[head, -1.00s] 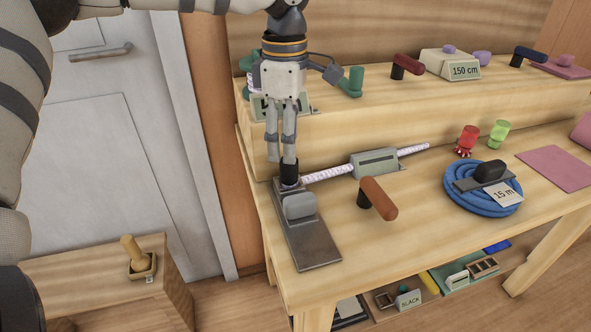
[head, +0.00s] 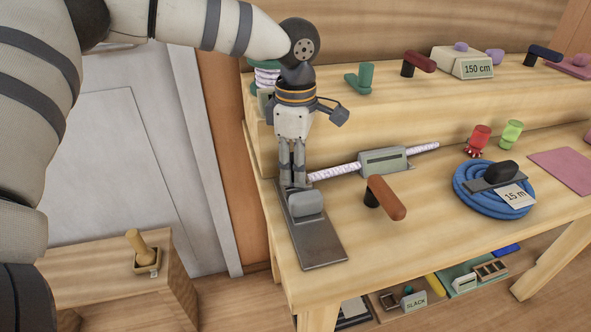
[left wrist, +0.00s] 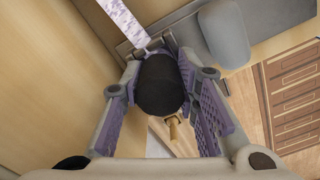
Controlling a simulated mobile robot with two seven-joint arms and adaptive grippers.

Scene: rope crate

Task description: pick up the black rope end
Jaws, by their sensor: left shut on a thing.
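The black rope end (left wrist: 160,84) is a thick black cap on a white and purple speckled rope (head: 335,172). My left gripper (head: 292,184) points down at the left end of the bench, and its fingers hide the cap in the head view. In the left wrist view my left gripper (left wrist: 162,72) has a finger on each side of the cap and is shut on it. The rope runs right from there through a grey block (head: 383,160). My right gripper is in neither view.
A dark metal plate with a grey rounded block (head: 306,203) lies right by the fingers. An orange-brown handle (head: 386,198) stands to the right. A blue rope coil (head: 485,205) labelled 15 m lies further right. A raised shelf (head: 430,105) runs behind.

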